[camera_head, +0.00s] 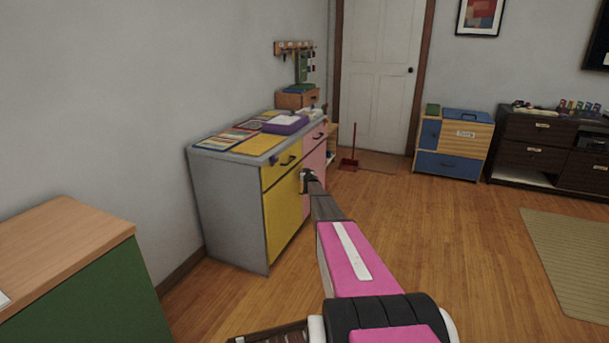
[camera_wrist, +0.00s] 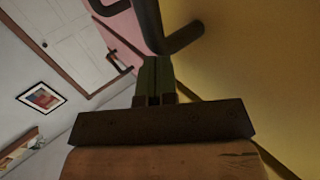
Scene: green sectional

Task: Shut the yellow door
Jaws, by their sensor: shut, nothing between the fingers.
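The yellow door (camera_head: 284,213) is the lower left front of a grey cabinet, below a yellow drawer (camera_head: 281,165). In the head view it looks about flush with the cabinet front; a small gap cannot be told. My gripper (camera_head: 308,180) is at the door's upper right, by the edge with the pink door. In the wrist view the yellow door (camera_wrist: 245,70) fills the right side. My gripper (camera_wrist: 156,72) is shut and empty, close to a dark bar handle (camera_wrist: 172,38). Whether they touch cannot be told.
The pink front (camera_head: 314,160) is right of the yellow one. Papers and a purple box (camera_head: 286,124) lie on the cabinet top. A green cabinet with a wooden top (camera_head: 60,247) stands at the near left. The wooden floor (camera_head: 410,225) to the right is clear.

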